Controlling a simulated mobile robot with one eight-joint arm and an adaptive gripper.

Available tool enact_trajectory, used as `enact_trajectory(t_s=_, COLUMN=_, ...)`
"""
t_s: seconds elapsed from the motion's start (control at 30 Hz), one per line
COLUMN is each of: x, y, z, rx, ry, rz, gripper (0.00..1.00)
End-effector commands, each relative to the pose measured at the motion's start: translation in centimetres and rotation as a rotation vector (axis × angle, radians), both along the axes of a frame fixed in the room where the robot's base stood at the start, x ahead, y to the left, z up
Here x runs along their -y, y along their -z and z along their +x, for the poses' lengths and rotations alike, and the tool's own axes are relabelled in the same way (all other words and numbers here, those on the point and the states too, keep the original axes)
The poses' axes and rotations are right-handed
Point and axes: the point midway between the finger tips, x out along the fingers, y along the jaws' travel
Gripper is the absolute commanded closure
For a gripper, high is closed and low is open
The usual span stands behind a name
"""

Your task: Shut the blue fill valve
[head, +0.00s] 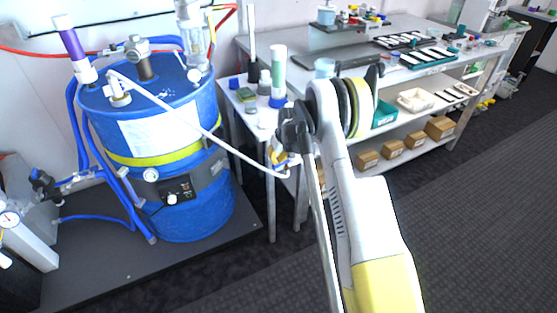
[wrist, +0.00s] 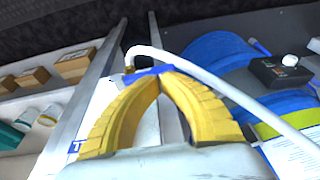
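In the head view my gripper (head: 283,158) is at the hose's lower end, in front of the small table's edge, and my arm hides part of the valve area.
The white hose (head: 200,128) runs from the top of a blue drum (head: 205,200) on a dark platform (head: 95,275). A small white table (head: 238,112) with bottles stands behind. A workbench (head: 440,45) with shelves and boxes is at the right. The carpet at right is clear.

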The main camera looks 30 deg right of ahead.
Motion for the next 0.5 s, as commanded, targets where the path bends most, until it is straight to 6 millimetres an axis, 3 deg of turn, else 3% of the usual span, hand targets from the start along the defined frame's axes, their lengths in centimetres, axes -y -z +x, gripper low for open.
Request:
enact_trajectory(t_s=0.27, x=-0.2, y=-0.9, z=0.0, rx=-0.001, ry=-0.001, rz=0.001, gripper=1.00)
enact_trajectory(t_s=0.5, x=-1.1, y=-6.1, z=-0.3, rx=-0.001, ry=-0.002, rz=0.000, gripper=1.00)
